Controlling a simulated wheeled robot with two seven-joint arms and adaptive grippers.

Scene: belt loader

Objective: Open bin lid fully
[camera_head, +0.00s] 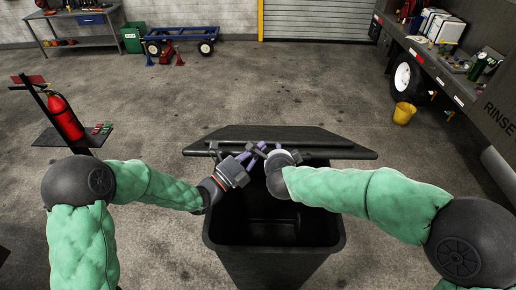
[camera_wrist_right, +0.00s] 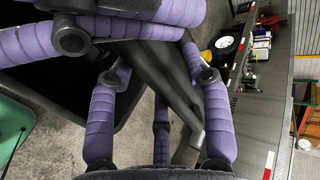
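The black bin (camera_head: 211,233) stands open-mouthed in front of me, and its dark inside shows in the head view. Its black lid (camera_head: 340,152) is raised along the far rim and appears nearly edge-on. My left gripper (camera_head: 252,156) has purple fingers at the lid's near edge, left of the middle. My right gripper (camera_head: 266,153) is beside it, largely hidden by its own wrist. In the right wrist view, the right gripper's purple fingers (camera_wrist_right: 158,65) are spread apart, with a dark lid edge (camera_wrist_right: 168,75) running between them. The left gripper's fingers cross the upper left there; their closure is unclear.
A red fire extinguisher (camera_head: 65,117) stands on a stand at the left. A yellow bucket (camera_head: 404,113) is on the floor by the truck (camera_head: 477,110) at the right. A blue cart (camera_head: 183,34) and green bin (camera_head: 133,37) are at the back. The floor behind the lid is clear.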

